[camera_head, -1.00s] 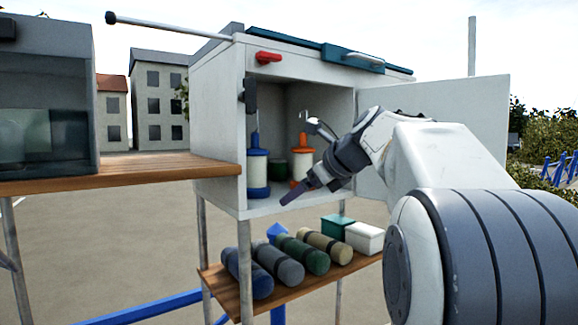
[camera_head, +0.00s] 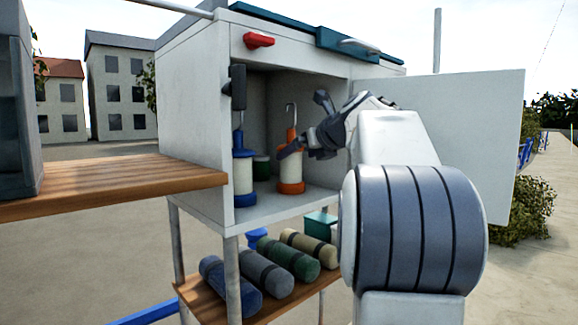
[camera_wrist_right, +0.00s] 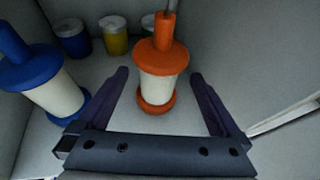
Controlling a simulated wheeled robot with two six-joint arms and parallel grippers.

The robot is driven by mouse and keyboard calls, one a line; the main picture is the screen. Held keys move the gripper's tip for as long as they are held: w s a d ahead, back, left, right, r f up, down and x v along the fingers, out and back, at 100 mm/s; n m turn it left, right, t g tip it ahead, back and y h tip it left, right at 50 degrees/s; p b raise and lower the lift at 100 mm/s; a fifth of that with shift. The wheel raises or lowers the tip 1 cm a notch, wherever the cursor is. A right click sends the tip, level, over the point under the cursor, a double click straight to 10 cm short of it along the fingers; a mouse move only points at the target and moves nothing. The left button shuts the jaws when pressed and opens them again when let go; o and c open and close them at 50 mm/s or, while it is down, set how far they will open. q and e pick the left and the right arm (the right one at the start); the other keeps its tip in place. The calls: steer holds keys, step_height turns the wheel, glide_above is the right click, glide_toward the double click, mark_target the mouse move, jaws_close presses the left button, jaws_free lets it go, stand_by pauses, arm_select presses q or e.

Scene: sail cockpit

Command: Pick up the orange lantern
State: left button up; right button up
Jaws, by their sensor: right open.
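The orange lantern (camera_head: 291,169) stands upright on the cabinet floor, with a white middle, orange top and base, and a hook on top. In the right wrist view the orange lantern (camera_wrist_right: 163,75) is between the two fingers, ahead of the palm. My right gripper (camera_head: 300,140) reaches into the open cabinet from the right and partly covers the lantern's side. In the wrist view my right gripper (camera_wrist_right: 162,95) is open, its fingers apart on either side of the lantern with gaps. My left gripper is not in view.
A blue lantern (camera_head: 244,172) stands left of the orange one; it also shows in the wrist view (camera_wrist_right: 45,85). Small jars, including a yellow one (camera_wrist_right: 113,38), stand behind. The cabinet door (camera_head: 470,130) is open at right. Rolled bundles (camera_head: 265,272) lie on the shelf below.

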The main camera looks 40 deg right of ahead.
mark_target(297, 155)
steer(key=shift+w+f, duration=0.1)
steer(key=shift+w, duration=0.3)
steer(key=p+x, duration=0.2)
steer(key=x, duration=0.1)
steer(key=shift+w+f, duration=0.2)
steer(key=shift+w, duration=0.05)
steer(key=shift+w+d+f, duration=0.1)
steer(key=shift+w+f, duration=0.1)
steer(key=shift+w, duration=0.1)
steer(key=shift+c, duration=0.3)
steer(key=c, duration=1.5)
